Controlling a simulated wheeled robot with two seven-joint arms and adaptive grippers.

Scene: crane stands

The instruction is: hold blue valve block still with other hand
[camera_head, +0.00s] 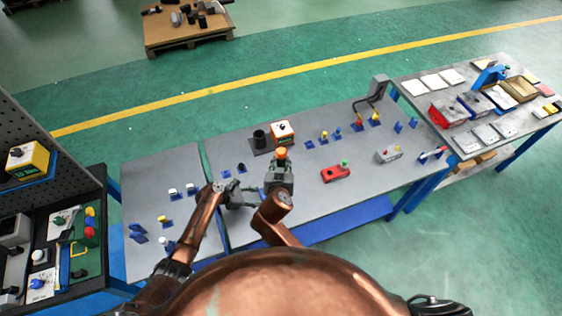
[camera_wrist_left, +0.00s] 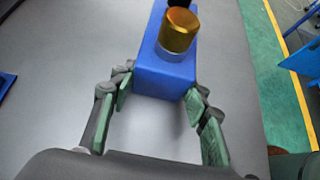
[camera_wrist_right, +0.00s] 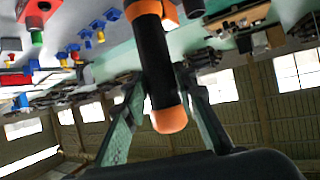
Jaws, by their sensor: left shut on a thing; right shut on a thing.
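The blue valve block (camera_wrist_left: 165,75) shows in the left wrist view, with a brass cylindrical cap (camera_wrist_left: 179,30) on its top and a dark part behind the cap. My left gripper (camera_wrist_left: 160,92) has a finger on each side of the block's near end and is shut on it. In the head view my left gripper (camera_head: 252,196) is low over the bench and the block is hidden or too small to make out. My right gripper (camera_wrist_right: 160,92) is shut on a black rod with orange ends (camera_wrist_right: 156,62). In the head view my right gripper (camera_head: 279,172) is just above my left one.
A red block with a green cap (camera_head: 336,173) and a grey block with a yellow cap (camera_head: 388,155) lie to the right. A dark cylinder (camera_head: 259,138) and an orange-and-white box (camera_head: 283,131) stand behind the grippers. Small blue stands are scattered on the grey bench (camera_head: 310,195).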

